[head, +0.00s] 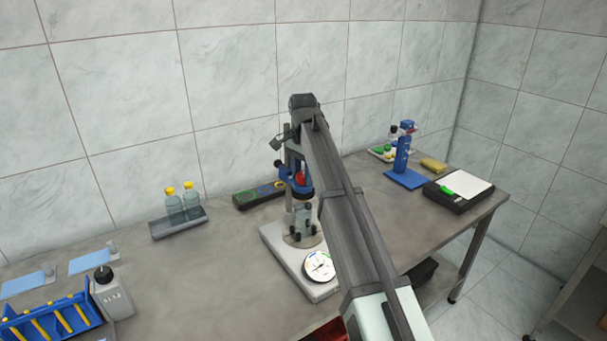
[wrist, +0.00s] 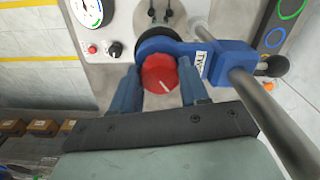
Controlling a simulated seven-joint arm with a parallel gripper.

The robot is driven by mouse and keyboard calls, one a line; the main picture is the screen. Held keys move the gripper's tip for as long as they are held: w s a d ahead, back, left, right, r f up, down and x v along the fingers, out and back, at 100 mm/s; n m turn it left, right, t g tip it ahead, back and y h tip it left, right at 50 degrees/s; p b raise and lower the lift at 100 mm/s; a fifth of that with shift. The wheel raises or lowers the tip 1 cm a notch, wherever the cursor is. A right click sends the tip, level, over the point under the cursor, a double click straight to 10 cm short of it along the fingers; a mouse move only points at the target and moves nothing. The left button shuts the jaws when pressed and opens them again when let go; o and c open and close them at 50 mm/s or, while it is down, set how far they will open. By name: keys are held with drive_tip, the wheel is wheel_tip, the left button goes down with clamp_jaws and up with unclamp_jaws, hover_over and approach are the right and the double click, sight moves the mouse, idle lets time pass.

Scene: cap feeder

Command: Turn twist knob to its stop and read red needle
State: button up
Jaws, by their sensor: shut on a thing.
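The red twist knob (wrist: 158,72), with a white pointer line toward its lower right, sits at a blue bracket (wrist: 215,58) in the wrist view. My gripper (wrist: 160,84) is shut on it, one blue finger on each side. In the head view the red knob (head: 299,178) shows small beside my arm. The white dial (head: 320,265) lies on the light base of the stand in the head view. The dial also shows at the top left of the wrist view (wrist: 86,12), cut off by the frame. I cannot read its red needle clearly.
A small red button (wrist: 92,48) sits below the dial, and a metal post (wrist: 270,120) stands close on the right. On the bench are a tray with two yellow-capped bottles (head: 178,225), a dark strip with coloured rings (head: 258,196) and a blue stand (head: 403,160).

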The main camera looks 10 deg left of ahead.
sight(303, 174)
drive_tip(key=shift+c, duration=0.5)
drive_tip(key=m, duration=0.4)
drive_tip(key=o, duration=1)
drive_tip(key=shift+c, duration=0.2)
drive_tip(key=shift+o, duration=0.4)
drive_tip(key=shift+o, duration=0.8)
drive_tip(key=shift+r, duration=3.5)
